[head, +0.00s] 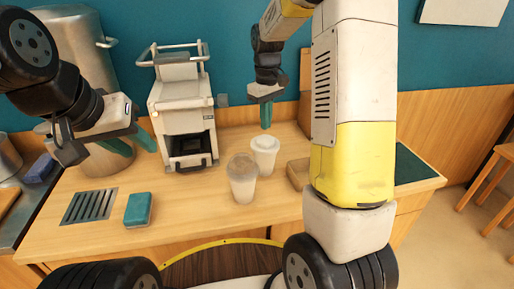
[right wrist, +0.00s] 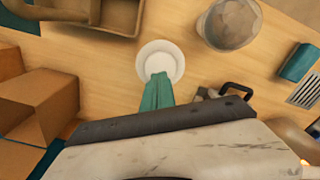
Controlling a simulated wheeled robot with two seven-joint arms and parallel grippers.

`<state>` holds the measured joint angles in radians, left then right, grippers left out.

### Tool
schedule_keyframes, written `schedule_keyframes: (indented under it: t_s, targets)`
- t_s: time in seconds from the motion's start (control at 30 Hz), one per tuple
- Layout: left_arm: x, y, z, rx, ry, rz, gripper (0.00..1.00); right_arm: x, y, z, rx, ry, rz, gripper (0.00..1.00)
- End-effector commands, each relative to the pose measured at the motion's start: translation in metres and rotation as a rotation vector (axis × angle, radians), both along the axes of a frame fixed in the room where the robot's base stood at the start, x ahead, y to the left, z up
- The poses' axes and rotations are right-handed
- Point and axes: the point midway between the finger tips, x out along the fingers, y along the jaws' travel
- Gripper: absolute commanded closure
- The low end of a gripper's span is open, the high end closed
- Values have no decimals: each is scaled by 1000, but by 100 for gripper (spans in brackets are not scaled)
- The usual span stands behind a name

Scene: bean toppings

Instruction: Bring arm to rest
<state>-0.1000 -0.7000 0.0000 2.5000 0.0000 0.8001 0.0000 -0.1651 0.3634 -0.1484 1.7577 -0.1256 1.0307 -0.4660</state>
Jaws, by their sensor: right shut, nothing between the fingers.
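My right gripper (head: 266,116) points down over the counter, shut and empty. Its green fingers are together in the right wrist view (right wrist: 158,88). A white cup (head: 264,155) stands upright just below the fingertips in the head view; it also shows in the right wrist view (right wrist: 168,58), partly behind the fingertips. A clear cup with a domed lid (head: 243,185) stands in front of it and also shows in the right wrist view (right wrist: 232,22). My left gripper (head: 135,142) hangs over the left of the counter, with its green fingers apart and nothing visible between them.
A white machine (head: 182,112) stands at the back of the wooden counter. A metal grate (head: 90,206) and a teal sponge-like block (head: 138,210) lie at the front left. A large metal urn (head: 82,48) is behind my left arm. Cardboard boxes (right wrist: 38,98) are near my right gripper.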

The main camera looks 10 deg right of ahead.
Motion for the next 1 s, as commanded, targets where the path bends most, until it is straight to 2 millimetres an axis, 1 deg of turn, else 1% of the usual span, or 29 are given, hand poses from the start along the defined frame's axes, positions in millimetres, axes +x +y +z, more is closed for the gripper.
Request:
schedule_keyframes:
  t_s: [0.1, 0.43, 0.47, 0.57, 0.67, 0.7, 0.77, 0.8, 0.87, 0.9, 0.97, 1.0]
  targets:
    - [0, 0, 0, 0, 0, 0, 64, 0, 0, 7, -1, 1, 0, 100]
    - [0, 0, 0, 0, 0, 0, 64, -2, 0, 11, 3, -4, -4, 100]
    - [0, 0, 0, 0, 0, 0, 64, -4, 0, 13, 7, -9, -8, 100]
    - [0, 0, 0, 0, 0, 0, 64, -18, 1, 31, 28, -45, -41, 100]
    - [0, 0, 0, 0, 0, 0, 64, -44, 2, 56, 65, -102, -97, 100]
    - [0, 0, 0, 0, 0, 0, 64, -56, 2, 67, 82, -130, -125, 100]
    - [0, 0, 0, 0, 0, 0, 64, -77, 4, 82, 110, -171, -165, 100]
    - [0, 0, 0, 0, 0, 0, 64, -91, 5, 90, 129, -198, -193, 100]
    - [0, 0, 0, 0, 0, 0, 64, -112, 7, 101, 156, -237, -233, 100]
    - [0, 0, 0, 0, 0, 0, 64, -126, 8, 106, 173, -262, -259, 100]
    - [0, 0, 0, 0, 0, 0, 64, -148, 10, 113, 201, -302, -298, 100]
    - [0, 0, 0, 0, 0, 0, 64, -162, 12, 116, 219, -326, -325, 100]
